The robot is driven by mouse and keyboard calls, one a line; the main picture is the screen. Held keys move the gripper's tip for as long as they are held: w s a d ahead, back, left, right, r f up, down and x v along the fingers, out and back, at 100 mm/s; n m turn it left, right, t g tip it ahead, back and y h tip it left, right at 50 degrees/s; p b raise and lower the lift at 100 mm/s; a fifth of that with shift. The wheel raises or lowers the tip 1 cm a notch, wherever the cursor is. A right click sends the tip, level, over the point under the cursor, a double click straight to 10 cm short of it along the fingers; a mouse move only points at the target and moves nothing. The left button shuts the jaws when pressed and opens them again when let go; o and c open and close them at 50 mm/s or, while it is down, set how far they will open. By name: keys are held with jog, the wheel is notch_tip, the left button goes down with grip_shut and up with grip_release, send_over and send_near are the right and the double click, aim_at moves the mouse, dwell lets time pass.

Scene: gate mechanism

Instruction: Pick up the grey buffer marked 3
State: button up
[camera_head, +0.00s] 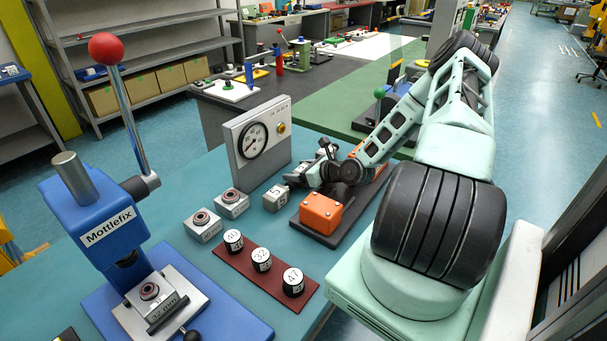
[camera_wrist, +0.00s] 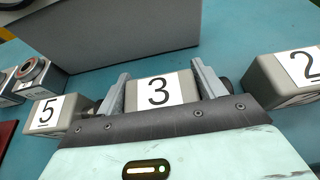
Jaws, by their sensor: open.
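The grey buffer marked 3 (camera_wrist: 160,91) is a small block with a white label. It stands on the blue-green bench, in the middle of the wrist view. My gripper (camera_wrist: 162,88) is open, with one finger on each side of this buffer. I cannot tell whether either finger touches it. In the head view my gripper (camera_head: 322,168) is low over the bench beside the gauge, and I cannot make out the buffer marked 3 there.
A grey buffer marked 5 (camera_wrist: 48,115) stands left of my gripper, one marked 2 (camera_wrist: 287,80) right. A gauge box (camera_head: 262,140) stands behind. An orange block on a dark plate (camera_head: 320,213), a red mat (camera_head: 228,256) with black cylinders and a blue press (camera_head: 97,215) are nearer.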

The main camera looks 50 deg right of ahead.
jog(key=c, duration=0.8)
jog(key=shift+c, duration=0.2)
jog(key=shift+r, duration=0.15)
